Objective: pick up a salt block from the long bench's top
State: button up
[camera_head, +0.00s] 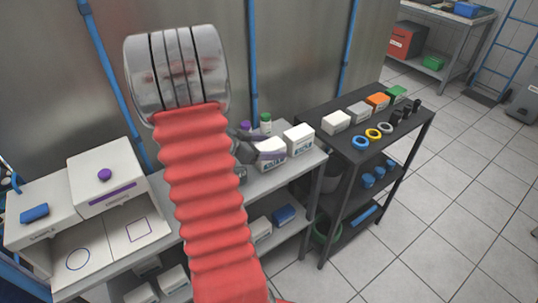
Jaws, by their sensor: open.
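Two white salt blocks with printed labels are on the long bench's top (205,205), in the head view. The nearer salt block (271,147) is partly covered by my gripper (268,155), and the other salt block (299,137) stands just right of it, clear. My gripper is small in the view, open, and reaches in from the left at the nearer block. A finger crosses the block's front. I cannot tell whether the fingers touch it. My red-sleeved arm hides the middle of the bench.
Bottles with purple (245,127) and green (265,122) caps stand behind the blocks. A white station (107,178) fills the bench's left end. A dark rack (340,160) with coloured blocks and rings stands at right. Tiled floor (440,200) is open beyond it.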

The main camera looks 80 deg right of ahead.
jog(key=shift+c, duration=0.7)
grip_shut()
dwell(0.6)
